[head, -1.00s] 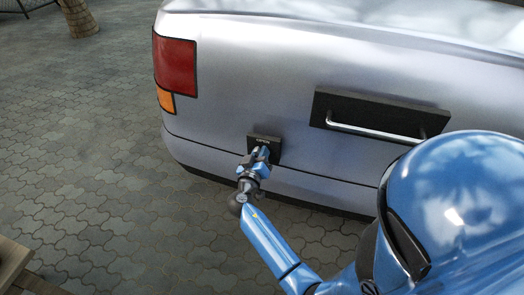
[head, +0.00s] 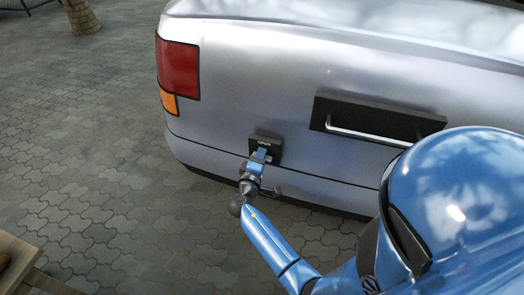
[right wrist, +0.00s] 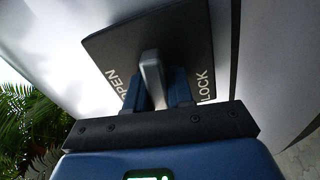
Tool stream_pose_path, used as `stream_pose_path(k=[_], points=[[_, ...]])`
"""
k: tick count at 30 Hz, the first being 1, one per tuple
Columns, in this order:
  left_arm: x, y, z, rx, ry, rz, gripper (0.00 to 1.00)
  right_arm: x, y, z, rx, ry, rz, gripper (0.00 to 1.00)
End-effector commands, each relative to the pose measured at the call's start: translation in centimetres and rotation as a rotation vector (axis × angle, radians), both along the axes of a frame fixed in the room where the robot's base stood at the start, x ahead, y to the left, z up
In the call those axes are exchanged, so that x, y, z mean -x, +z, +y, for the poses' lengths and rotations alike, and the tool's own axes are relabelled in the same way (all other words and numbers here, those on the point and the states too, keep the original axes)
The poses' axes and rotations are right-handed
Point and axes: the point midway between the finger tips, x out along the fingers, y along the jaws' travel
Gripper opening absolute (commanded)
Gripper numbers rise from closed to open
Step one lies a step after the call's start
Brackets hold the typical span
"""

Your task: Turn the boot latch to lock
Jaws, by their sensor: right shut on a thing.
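The boot latch is a black square plate (head: 265,141) on the silver car's rear, left of the long handle. In the right wrist view the plate (right wrist: 160,40) is marked OPEN at left and LOCK at right. A grey latch lever (right wrist: 152,75) stands out from the plate between the two words. My right gripper (right wrist: 160,90) is shut on the lever, with a blue finger on each side of it. In the head view my right gripper (head: 261,158) covers the lower part of the plate and hides the lever. My left gripper is not in view.
The car boot (head: 290,70) has a red and orange tail light (head: 178,70) at left and a black panel with a silver bar handle (head: 370,130) at right. Paved ground (head: 80,140) at left is open. A wooden edge (head: 15,265) shows at lower left.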

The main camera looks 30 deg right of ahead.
Motion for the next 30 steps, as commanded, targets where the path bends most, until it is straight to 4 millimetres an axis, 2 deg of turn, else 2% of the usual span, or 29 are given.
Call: stream_pose_path(k=[9,25,26,30], points=[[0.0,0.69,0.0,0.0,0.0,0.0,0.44,-0.02,-0.12,0.07,0.083,0.002,0.1,0.0],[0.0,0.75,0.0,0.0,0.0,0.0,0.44,0.0,-0.23,0.08,0.1,0.002,0.12,0.0],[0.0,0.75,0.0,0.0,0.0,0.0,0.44,0.0,-0.23,0.08,0.1,0.002,0.12,0.23],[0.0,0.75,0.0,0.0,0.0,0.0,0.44,-0.01,-0.2,0.06,0.1,0.002,0.118,0.43]])
